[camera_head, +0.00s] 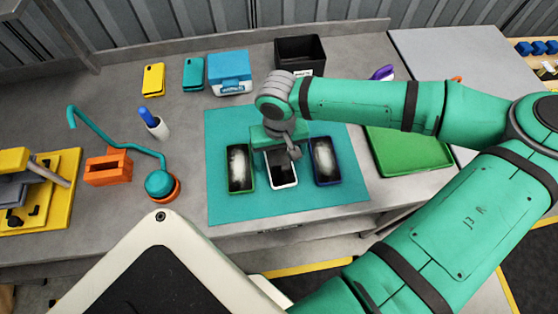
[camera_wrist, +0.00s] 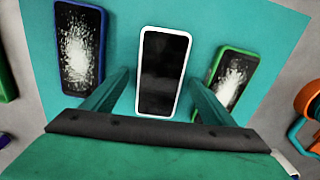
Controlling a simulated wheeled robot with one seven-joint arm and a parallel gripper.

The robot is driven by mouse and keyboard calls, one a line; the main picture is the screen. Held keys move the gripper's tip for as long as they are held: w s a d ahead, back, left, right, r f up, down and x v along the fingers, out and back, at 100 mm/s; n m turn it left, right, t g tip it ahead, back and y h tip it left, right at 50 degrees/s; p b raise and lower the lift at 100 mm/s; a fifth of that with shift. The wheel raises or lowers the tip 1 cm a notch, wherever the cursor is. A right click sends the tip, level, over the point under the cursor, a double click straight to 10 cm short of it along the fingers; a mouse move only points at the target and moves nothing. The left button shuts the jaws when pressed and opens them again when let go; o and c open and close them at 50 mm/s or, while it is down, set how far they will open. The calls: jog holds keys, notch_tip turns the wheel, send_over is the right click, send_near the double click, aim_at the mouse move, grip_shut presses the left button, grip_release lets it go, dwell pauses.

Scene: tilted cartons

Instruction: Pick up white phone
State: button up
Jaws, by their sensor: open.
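The white phone (camera_head: 282,171) lies face up on the teal mat (camera_head: 290,204), in the middle of a row of phones. Its dark screen looks unbroken; it also shows in the wrist view (camera_wrist: 163,72). My gripper (camera_wrist: 162,98) is open, with one finger on each side of the white phone's lower part in that view. The gripper appears above the phone; I cannot tell whether the fingers touch it. In the head view my gripper (camera_head: 279,150) covers the phone's far end. Nothing is held.
A green-framed phone with a cracked screen (camera_head: 240,168) lies close on the left, and a blue-framed cracked phone (camera_head: 325,161) close on the right. A green tray (camera_head: 410,150) lies farther right. An orange-based lamp (camera_head: 162,185) stands left of the mat. The mat's front strip is clear.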

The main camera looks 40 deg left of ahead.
jog(key=c, duration=1.3)
jog(key=shift+r, duration=0.1)
